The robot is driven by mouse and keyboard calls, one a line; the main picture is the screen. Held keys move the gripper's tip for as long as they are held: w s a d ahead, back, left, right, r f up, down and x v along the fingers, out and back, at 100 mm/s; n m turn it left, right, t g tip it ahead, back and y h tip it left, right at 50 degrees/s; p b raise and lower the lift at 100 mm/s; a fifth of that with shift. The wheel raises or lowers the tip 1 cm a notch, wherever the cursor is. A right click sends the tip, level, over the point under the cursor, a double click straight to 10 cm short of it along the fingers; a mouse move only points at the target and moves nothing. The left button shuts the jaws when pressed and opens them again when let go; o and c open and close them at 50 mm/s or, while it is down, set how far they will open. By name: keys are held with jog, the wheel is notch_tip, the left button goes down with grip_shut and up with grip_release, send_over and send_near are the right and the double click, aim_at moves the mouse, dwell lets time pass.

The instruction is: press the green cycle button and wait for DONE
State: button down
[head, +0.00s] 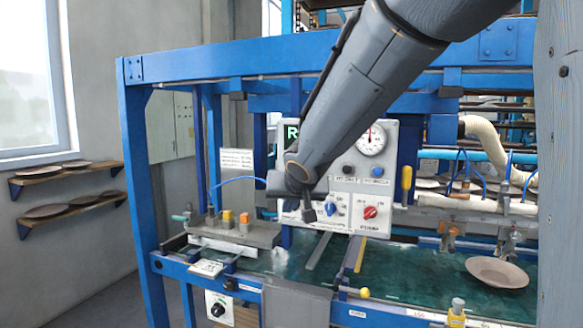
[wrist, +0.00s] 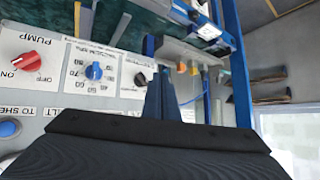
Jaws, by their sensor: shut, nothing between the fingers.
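The control panel (head: 385,185) stands at the middle in the head view, partly covered by my arm. Its display (head: 292,133) shows a green letter "R"; the rest of the text is hidden behind the arm. I cannot make out the green cycle button in either view. My gripper (head: 308,212) is shut and empty in front of the panel's lower left part. In the wrist view my gripper's fingers (wrist: 160,92) are together, beside a black knob (wrist: 141,79). I cannot tell whether they touch the panel.
The panel also carries a red pump knob (head: 370,212), a blue knob (head: 330,208) and a dial gauge (head: 372,140). A small tray (head: 235,232) with coloured blocks stands left of my gripper. Blue frame posts surround the panel.

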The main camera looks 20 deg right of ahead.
jog(key=w+a+r+t+y, duration=0.1)
jog(key=w+r, duration=0.3)
jog(key=r, duration=0.4)
jog(key=shift+a+t, duration=0.5)
jog(key=shift+a, duration=0.1)
jog(key=shift+d, duration=0.1)
jog(key=w+d+p, duration=0.4)
jog(key=w+d, duration=0.1)
jog(key=w, duration=0.2)
jog(key=shift+w+d, duration=0.1)
dwell(1.4)
jog(key=shift+w+d+p, duration=0.15)
jog(key=shift+w+p, duration=0.15)
jog(key=shift+p, duration=0.05)
